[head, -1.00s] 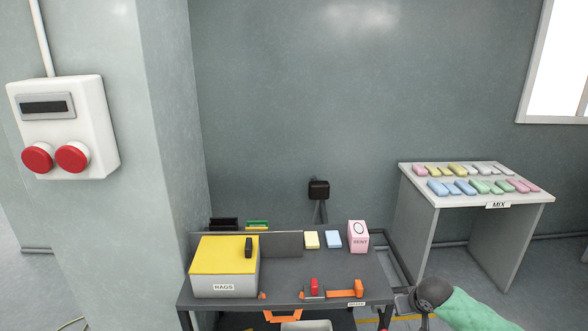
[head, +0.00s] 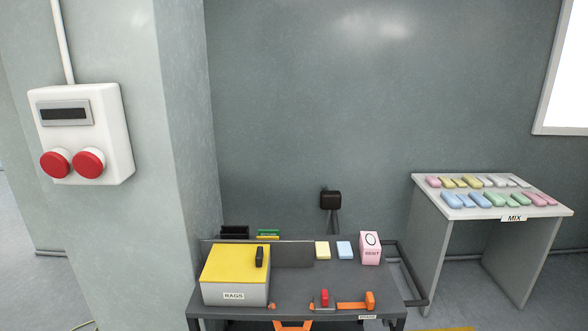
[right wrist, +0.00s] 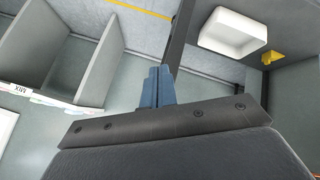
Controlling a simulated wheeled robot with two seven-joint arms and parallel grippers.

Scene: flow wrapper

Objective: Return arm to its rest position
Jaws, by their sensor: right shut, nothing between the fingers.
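My right gripper (right wrist: 158,86) shows in the right wrist view, its blue fingers together with nothing between them. It hangs in free space over the grey floor, apart from the furniture. Neither of my arms shows in the head view, and my left gripper is out of sight.
A dark workbench (head: 290,289) holds a yellow-lidded RAGS box (head: 235,273) and a pink box (head: 370,248). The MIX table (head: 466,216) at the right carries several coloured bars. A white bin (right wrist: 232,33) shows in the right wrist view. Open floor lies between bench and table.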

